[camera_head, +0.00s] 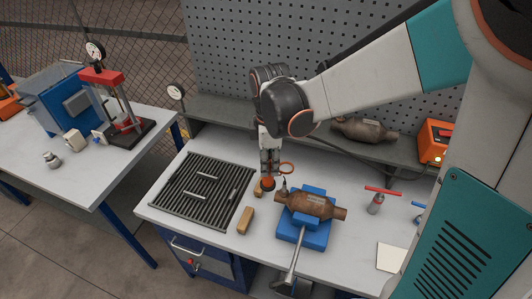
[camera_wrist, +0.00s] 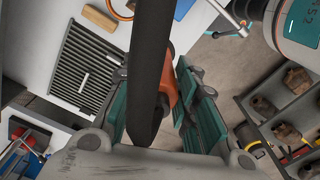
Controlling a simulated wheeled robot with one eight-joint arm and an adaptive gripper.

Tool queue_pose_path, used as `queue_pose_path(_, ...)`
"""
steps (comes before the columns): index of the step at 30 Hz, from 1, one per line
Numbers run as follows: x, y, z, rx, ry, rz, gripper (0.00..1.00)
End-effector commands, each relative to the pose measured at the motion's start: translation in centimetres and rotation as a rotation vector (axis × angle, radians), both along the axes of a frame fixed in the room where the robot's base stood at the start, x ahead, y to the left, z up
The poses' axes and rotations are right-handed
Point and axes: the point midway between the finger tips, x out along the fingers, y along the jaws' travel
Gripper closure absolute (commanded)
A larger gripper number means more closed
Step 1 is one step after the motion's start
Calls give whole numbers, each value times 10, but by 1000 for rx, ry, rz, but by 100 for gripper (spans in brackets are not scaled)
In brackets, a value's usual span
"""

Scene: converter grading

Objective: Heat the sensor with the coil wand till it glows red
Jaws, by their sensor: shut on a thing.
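A rusty brown converter (camera_head: 312,206) lies in a blue vise (camera_head: 289,232) on the bench. The sensor (camera_head: 283,186) is a small dark grey part standing at the converter's left end; no red glow shows on it. My gripper (camera_head: 269,168) is shut on the coil wand, whose orange handle (camera_wrist: 167,80) shows between the jaws in the wrist view. The wand's orange coil loop (camera_head: 287,168) sticks out to the right of the gripper. It appears just above the sensor, not around it, though depth is hard to judge. The sensor is not clear in the wrist view.
A slatted grate (camera_head: 204,190) with metal rods lies left of the vise. A wooden block (camera_head: 246,221) sits between them. A red-handled tool (camera_head: 376,200) stands right. A shelf behind holds another converter (camera_head: 363,131) and an orange box (camera_head: 435,143) with a dark cable.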

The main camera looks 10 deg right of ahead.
Motion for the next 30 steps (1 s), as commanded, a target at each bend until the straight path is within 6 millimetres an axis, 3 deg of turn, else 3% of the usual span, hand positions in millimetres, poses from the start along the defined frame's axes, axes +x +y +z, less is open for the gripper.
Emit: queue_pose_path(30, 0, 0, -60, 0, 0, -1, 100)
